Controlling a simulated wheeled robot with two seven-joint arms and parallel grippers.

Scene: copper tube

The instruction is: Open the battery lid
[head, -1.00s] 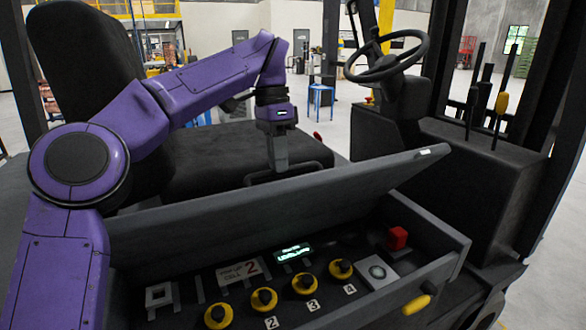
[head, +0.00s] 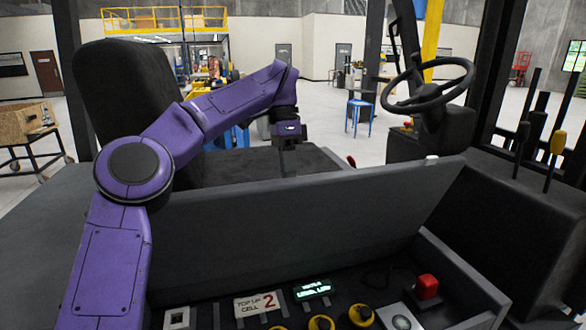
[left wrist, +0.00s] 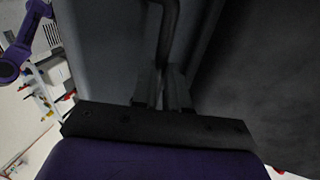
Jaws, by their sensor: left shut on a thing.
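The battery lid (head: 310,225) is a wide dark grey panel, tilted up and standing open over the compartment in the head view. My left gripper (head: 288,168) reaches behind the lid from the left; its fingertips are hidden by the lid's top edge. In the left wrist view my left gripper (left wrist: 163,92) is shut on a dark bar-like handle (left wrist: 168,28) against a grey surface. My right gripper is not in view.
The black seat (head: 130,95) stands behind the lid at left. The steering wheel (head: 430,85) and levers (head: 545,125) are at right. A blue stool (head: 360,112) stands on the open floor beyond.

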